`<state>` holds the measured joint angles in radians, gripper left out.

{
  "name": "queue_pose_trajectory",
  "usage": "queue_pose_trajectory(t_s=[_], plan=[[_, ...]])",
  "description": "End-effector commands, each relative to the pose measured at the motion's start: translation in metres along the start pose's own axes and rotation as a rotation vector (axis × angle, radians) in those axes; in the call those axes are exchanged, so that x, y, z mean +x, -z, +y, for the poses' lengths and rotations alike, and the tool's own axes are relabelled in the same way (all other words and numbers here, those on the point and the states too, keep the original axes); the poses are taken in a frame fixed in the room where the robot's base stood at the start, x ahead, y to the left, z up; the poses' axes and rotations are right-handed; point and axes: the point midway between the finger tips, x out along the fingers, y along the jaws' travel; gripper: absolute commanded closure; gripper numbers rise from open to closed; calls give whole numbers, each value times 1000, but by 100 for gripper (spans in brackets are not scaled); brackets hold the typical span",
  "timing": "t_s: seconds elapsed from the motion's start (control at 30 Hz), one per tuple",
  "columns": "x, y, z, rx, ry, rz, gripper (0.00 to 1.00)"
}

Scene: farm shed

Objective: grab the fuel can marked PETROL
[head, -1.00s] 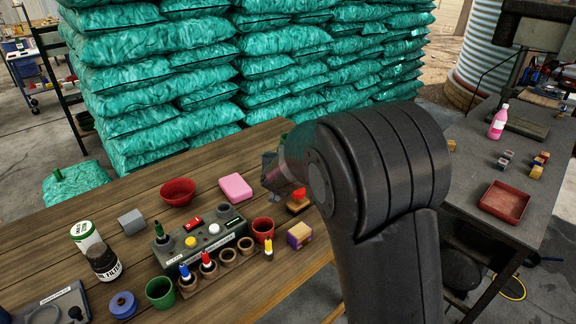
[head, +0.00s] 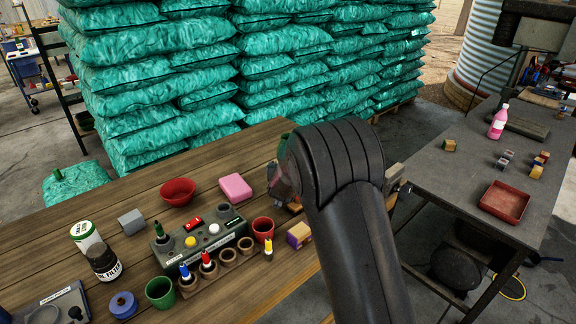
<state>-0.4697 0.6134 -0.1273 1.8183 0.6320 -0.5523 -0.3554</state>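I see no fuel can with a readable PETROL marking in the head view. My dark arm covers the right end of the wooden bench (head: 60,228) and may hide things there. A green object (head: 284,141) shows only in part at the bench's back edge, left of my arm; I cannot tell what it is. A small grey part shows at the right side of my arm, between the two benches, and may belong to my gripper (head: 393,178). Its fingers are hidden, so I cannot see whether it is open or holds anything.
The wooden bench holds a red bowl (head: 178,191), a pink block (head: 235,187), a control box (head: 202,238), an oil filter (head: 103,262), and red (head: 263,229) and green cups (head: 160,292). Stacked teal sacks (head: 200,85) stand behind. The grey bench (head: 450,185) holds a red tray (head: 505,201) and a pink bottle (head: 498,121).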

Motion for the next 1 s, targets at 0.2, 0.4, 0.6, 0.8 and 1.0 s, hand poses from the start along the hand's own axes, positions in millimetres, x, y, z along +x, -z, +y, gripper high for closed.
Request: queue_pose_trajectory(t_s=[0.2, 0.4, 0.6, 0.8, 1.0], plan=[[2, 0, 0, 0, 0, 0, 11], [2, 0, 0, 0, 0, 0, 23], [2, 0, 0, 0, 0, 0, 39], [2, 0, 0, 0, 0, 0, 56], [2, 1, 0, 0, 0, 2, 68]])
